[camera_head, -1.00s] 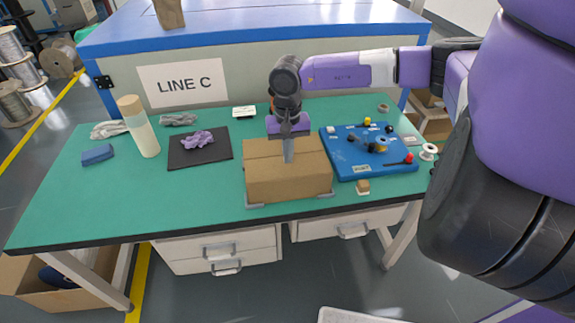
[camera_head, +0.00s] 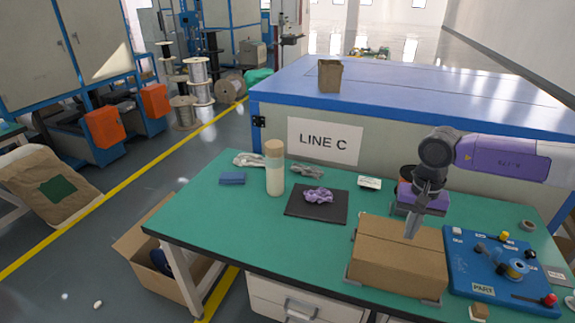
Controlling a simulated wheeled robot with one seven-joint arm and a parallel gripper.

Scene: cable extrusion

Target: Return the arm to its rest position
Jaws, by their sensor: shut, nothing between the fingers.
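My gripper (camera_head: 414,224) is shut and empty. It points down over the cardboard box (camera_head: 398,264), with its fingertips in front of the box's top as I see it; I cannot tell whether they touch. The box is closed and sits on the green table (camera_head: 220,225) towards the right. My arm (camera_head: 505,157) reaches in from the right edge of the view, and the rest of it is out of view.
Right of the box is a blue board (camera_head: 485,272) with knobs and small parts. To the left are a black mat (camera_head: 300,207) with a purple bundle (camera_head: 319,195), a bottle (camera_head: 274,170) and a blue block (camera_head: 232,179). The blue-edged LINE C cabinet (camera_head: 380,165) stands behind.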

